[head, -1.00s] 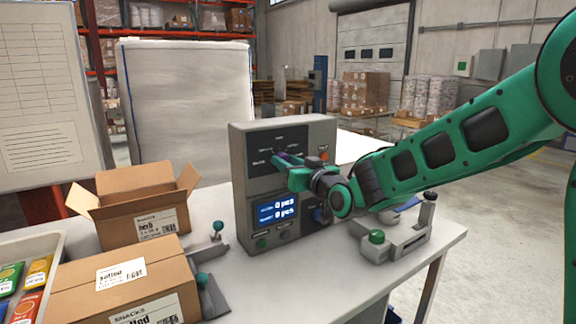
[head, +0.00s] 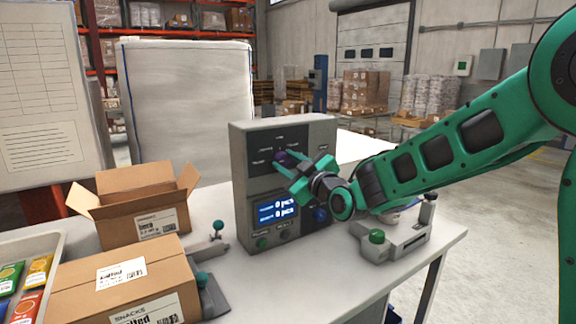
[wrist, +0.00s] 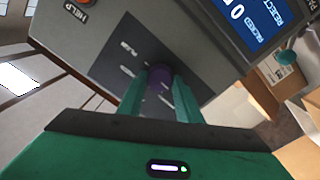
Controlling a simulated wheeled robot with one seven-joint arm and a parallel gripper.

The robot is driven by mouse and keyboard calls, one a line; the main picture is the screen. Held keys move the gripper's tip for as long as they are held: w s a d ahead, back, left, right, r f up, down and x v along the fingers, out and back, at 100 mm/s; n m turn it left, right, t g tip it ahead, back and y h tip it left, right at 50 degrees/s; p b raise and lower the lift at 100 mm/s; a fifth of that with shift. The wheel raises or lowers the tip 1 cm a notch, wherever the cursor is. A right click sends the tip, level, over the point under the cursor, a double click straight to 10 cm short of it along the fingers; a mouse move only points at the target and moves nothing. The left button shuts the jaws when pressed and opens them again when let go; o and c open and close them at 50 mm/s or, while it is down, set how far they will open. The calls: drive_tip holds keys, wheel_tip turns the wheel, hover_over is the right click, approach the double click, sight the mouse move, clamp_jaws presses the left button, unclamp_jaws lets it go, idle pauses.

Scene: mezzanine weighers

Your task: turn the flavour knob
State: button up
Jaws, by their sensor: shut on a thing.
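The flavour knob is a purple knob (wrist: 158,80) on the dark upper plate of the grey control box (head: 243,190), with white labels around it. In the head view the knob (head: 281,157) shows just beyond my fingertips. My gripper (head: 289,166) is shut on the knob, one green finger on each side. In the wrist view my gripper (wrist: 160,95) is tilted against the box, and the fingers hide part of the knob. The labels are too blurred to read, so I cannot tell which one the knob points at.
Below the knob are a blue display (head: 276,211), a green button (head: 262,243) and a blue knob (head: 320,214). An open carton (head: 150,205) and a closed carton (head: 120,285) stand left. A grey device with a green knob (head: 376,236) sits right, below my arm.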

drive_tip(key=shift+w+d+f, duration=0.1)
drive_tip(key=shift+d, duration=0.15)
drive_tip(key=o, duration=1)
drive_tip(key=shift+o, duration=0.2)
drive_tip(key=shift+a, duration=0.1)
drive_tip(key=v, duration=1)
drive_tip(key=shift+s+d, duration=0.25)
drive_tip(key=shift+s, duration=0.05)
